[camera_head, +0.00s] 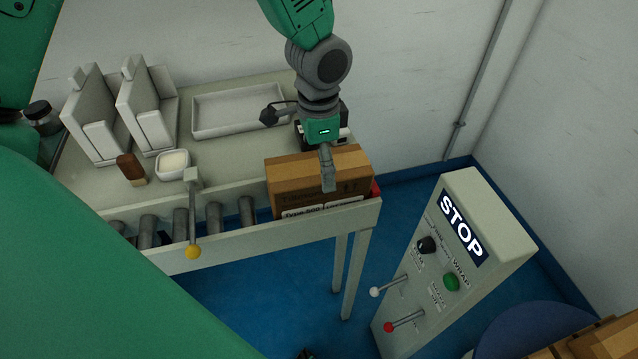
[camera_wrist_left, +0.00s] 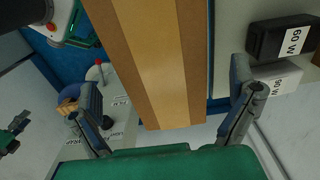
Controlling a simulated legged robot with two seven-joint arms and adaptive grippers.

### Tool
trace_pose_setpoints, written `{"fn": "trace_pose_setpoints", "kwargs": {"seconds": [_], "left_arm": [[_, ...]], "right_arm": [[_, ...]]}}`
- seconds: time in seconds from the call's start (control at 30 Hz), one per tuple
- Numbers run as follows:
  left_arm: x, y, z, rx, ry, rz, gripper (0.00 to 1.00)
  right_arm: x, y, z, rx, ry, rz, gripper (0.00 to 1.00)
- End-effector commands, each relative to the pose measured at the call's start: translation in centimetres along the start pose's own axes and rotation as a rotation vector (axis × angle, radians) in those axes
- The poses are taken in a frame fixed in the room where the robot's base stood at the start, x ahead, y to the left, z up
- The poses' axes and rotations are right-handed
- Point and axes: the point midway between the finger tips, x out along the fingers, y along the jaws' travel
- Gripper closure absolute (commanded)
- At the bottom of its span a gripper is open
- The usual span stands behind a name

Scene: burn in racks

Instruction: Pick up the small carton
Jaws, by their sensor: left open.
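The small carton (camera_head: 287,187) is a brown cardboard box with a paler tape band and printed labels on its front. It sits at the right end of the roller conveyor. My left gripper (camera_head: 328,182) points down over the carton, its near finger in front of the top and face. In the left wrist view the carton (camera_wrist_left: 155,60) lies between the two spread fingers of the left gripper (camera_wrist_left: 165,90), with a gap visible on each side. The far finger is hidden in the head view. I do not make out my right gripper.
Black and white boxes marked 60 W (camera_wrist_left: 285,38) and 90 W (camera_wrist_left: 275,80) stand beside the carton. A pale tray (camera_head: 238,128), a white dish (camera_head: 172,180) and a yellow-knobbed lever (camera_head: 193,220) are left. A STOP control box (camera_head: 440,260) stands right, with blue floor between.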

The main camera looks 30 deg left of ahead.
Motion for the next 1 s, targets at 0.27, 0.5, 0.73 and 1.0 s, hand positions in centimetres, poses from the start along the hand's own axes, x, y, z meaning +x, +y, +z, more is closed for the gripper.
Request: {"fn": "trace_pose_setpoints", "kwargs": {"seconds": [0.27, 0.5, 0.73, 1.0], "left_arm": [[4.2, -0.3, 0.1, 0.0, -0.003, 0.0, 0.0], [4.6, -0.3, 0.1, 0.0, -0.001, -0.001, 0.0], [4.6, -0.3, 0.1, 0.0, -0.001, 0.0, 0.53], [4.5, -0.3, 0.0, 0.0, 0.002, -0.002, 0.69]], "right_arm": [[0.8, 0.0, 0.0, 0.0, 0.0, 0.0, 0.6], [0.8, 0.0, 0.0, 0.0, 0.0, 0.0, 0.6], [0.8, 0.0, 0.0, 0.0, 0.0, 0.0, 0.6], [0.8, 0.0, 0.0, 0.0, 0.0, 0.0, 0.6]]}}
